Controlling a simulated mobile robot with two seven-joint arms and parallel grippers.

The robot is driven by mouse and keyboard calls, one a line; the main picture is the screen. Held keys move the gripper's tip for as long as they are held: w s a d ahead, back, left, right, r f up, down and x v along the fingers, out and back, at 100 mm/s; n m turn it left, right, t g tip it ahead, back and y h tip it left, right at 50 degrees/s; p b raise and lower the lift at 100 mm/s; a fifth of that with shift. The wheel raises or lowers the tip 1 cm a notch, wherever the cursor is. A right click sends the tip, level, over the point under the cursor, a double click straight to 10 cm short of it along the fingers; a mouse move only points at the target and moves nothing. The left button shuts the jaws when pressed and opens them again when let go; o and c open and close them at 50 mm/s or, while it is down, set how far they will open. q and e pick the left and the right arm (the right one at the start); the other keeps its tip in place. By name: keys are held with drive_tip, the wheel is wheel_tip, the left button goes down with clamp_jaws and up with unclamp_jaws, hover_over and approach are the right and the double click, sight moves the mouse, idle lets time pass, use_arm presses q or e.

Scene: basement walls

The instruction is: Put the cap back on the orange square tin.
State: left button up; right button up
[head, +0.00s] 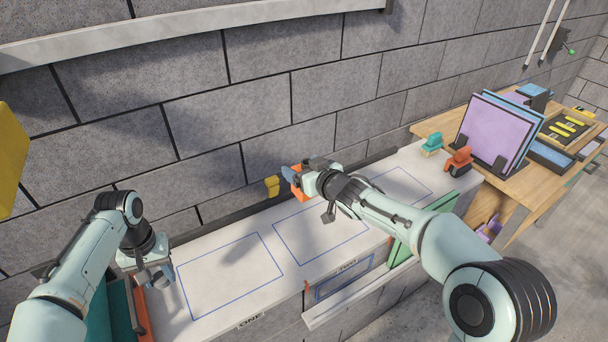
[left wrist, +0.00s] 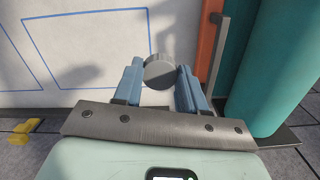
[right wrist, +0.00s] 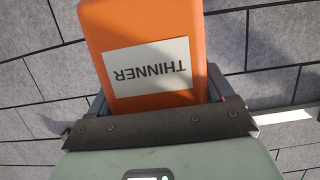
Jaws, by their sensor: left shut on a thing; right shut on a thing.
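The orange square tin (right wrist: 145,25) has a white label reading THINNER, upside down in the right wrist view. My right gripper (right wrist: 155,100) is shut on it, with its fingers mostly hidden by the gripper body. In the head view, my right gripper (head: 297,178) holds the tin (head: 299,193) above the back of the white bench, near the wall; the arm hides much of it. My left gripper (left wrist: 159,85) is shut on a grey round cap (left wrist: 159,70). In the head view, my left gripper (head: 163,274) is at the bench's left end, apart from the tin. The tin's opening is not visible.
The white bench top (head: 305,262) has blue outlined rectangles and is mostly clear. A yellow object (head: 272,186) is near the wall. Small teal (head: 432,145) and orange (head: 459,162) objects stand at the right end. Upright folders (head: 488,132) stand on a wooden table.

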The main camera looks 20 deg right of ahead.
use_arm(q)
drive_tip(key=shift+r, duration=0.1)
use_arm(e)
drive_tip(key=shift+r, duration=0.25)
drive_tip(key=o, duration=0.9)
drive_tip(key=shift+c, duration=0.2)
drive_tip(key=c, duration=1)
